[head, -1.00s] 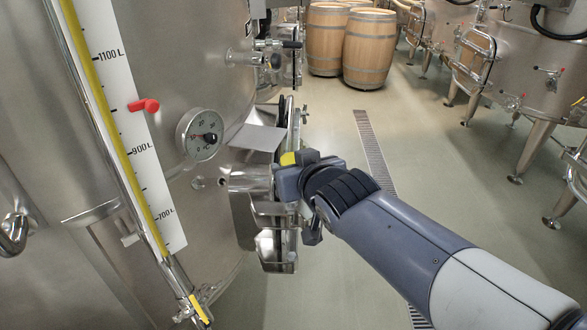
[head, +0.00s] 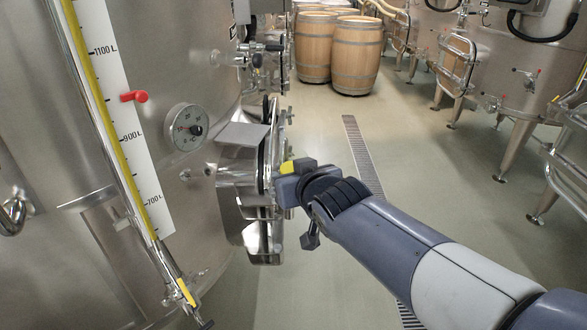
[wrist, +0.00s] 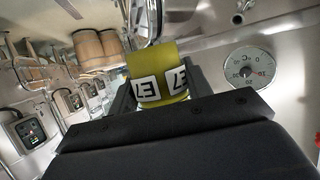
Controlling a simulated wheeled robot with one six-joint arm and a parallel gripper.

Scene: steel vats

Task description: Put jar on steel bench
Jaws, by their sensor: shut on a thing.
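A yellow-green jar (wrist: 150,62) with black-and-white square markings fills the space between the fingers in the wrist view. In the head view only a small yellow part of the jar (head: 287,167) shows past my gripper (head: 279,187). My gripper is shut on the jar and holds it in the air in front of the vat's open hatch area. The jar's lower part is hidden by my gripper. I cannot make out a steel bench in either view.
A large steel vat (head: 120,260) with a dial gauge (head: 185,127) and level scale stands close on the left. Its hatch fittings (head: 240,190) are beside my gripper. Wooden barrels (head: 357,55) stand at the back, more vats (head: 530,75) at right. The floor (head: 430,190) between is clear.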

